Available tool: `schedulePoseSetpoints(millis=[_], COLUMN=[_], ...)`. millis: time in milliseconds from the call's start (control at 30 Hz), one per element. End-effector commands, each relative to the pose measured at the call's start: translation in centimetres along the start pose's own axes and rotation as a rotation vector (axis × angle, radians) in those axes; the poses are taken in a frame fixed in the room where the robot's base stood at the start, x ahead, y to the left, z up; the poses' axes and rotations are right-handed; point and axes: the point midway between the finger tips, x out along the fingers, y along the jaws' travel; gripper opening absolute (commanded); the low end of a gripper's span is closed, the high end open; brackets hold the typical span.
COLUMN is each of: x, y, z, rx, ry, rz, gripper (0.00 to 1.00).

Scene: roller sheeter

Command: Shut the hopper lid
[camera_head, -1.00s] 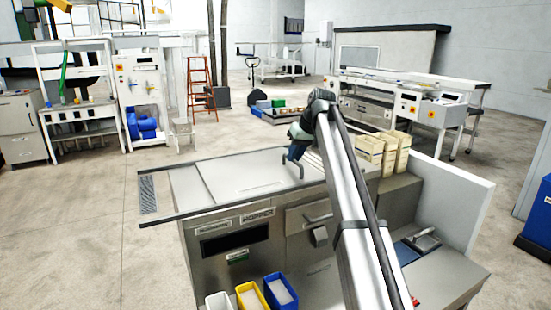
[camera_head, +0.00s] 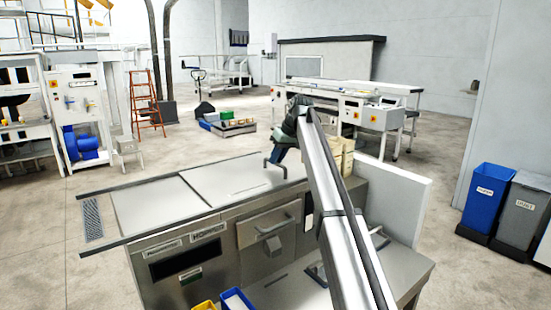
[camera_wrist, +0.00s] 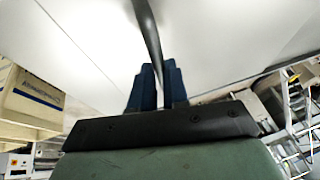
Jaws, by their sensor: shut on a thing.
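The hopper lid (camera_head: 238,181) is a flat, pale metal panel lying level between dark rails on the machine top, above the HOPPER label (camera_head: 207,232). A seam divides it from another flat panel (camera_head: 155,205) on its left. A dark bar handle (camera_head: 270,168) stands up near the lid's right part. My gripper (camera_head: 277,155) is at this handle. In the wrist view, my blue gripper fingers (camera_wrist: 155,88) are closed around the dark handle bar (camera_wrist: 148,35), with the pale surface behind. No open gap shows in the top. My arm hides part of the right end.
Pale cartons (camera_head: 341,155) stand just beyond my arm, and one carton (camera_wrist: 28,98) shows at the wrist view's left. A white side panel (camera_head: 395,208) rises at the machine's right. Yellow (camera_head: 204,306) and blue (camera_head: 236,301) bins stand at the front.

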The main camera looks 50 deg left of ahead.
Motion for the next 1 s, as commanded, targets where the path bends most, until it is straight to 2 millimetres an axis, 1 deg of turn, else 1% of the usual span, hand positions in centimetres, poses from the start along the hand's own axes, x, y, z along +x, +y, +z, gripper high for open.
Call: schedulePoseSetpoints(millis=[33,100,133,367,633,733,867,1000], x=[-0.2,-0.2,-0.2,-0.2,-0.2,-0.8,-2.3,-5.0], y=[0.6,0.7,0.7,0.5,0.4,0.4,0.4,0.4], z=[-0.1,-0.1,-0.1,-0.1,-0.1,-0.1,-0.1,-0.1], rx=[0.003,0.003,0.003,0.003,0.002,0.002,0.002,0.002], ry=[0.002,0.002,0.003,0.003,0.002,0.002,0.002,0.003], rz=[0.011,0.012,0.012,0.010,0.007,0.007,0.007,0.008], gripper=[0.00,0.00,0.17,0.39,0.40,0.40,0.40,0.40])
